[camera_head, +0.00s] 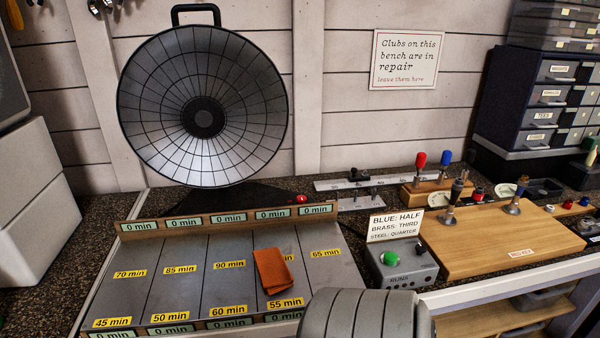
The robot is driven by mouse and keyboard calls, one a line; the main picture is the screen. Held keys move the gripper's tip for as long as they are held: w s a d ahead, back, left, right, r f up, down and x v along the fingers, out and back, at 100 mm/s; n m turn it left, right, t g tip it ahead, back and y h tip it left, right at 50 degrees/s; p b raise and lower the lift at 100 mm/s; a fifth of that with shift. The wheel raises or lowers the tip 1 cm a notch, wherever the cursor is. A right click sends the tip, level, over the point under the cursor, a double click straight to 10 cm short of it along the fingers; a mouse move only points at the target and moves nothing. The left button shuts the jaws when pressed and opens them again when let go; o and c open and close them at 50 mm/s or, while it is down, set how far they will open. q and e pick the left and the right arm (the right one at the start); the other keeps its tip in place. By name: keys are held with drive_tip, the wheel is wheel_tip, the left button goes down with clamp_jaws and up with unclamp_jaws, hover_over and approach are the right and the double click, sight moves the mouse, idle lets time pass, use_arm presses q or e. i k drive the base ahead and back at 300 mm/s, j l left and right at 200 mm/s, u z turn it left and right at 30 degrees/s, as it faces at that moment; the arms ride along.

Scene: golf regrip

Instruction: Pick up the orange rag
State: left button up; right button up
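The orange rag (273,271) lies folded and flat on the grey panel (175,290) at the front left of the bench. It covers part of the panel's right half, just above the yellow "55 min" label (284,303) and right of the "90 min" label (230,264). Nothing touches the rag from above. Neither of my grippers shows in this view. A grey rounded, ribbed part (362,316) rises at the bottom edge, right of the rag; I cannot tell which part it is.
A round dark heater dish (235,100) stands behind the panel. Right of the panel are a grey box with a green button (402,274) and a wooden board (470,255) holding upright pieces. Dark drawers (545,95) stand at the back right. The space above the rag looks clear.

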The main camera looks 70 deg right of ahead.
sight(275, 276)
drive_tip(key=z, duration=2)
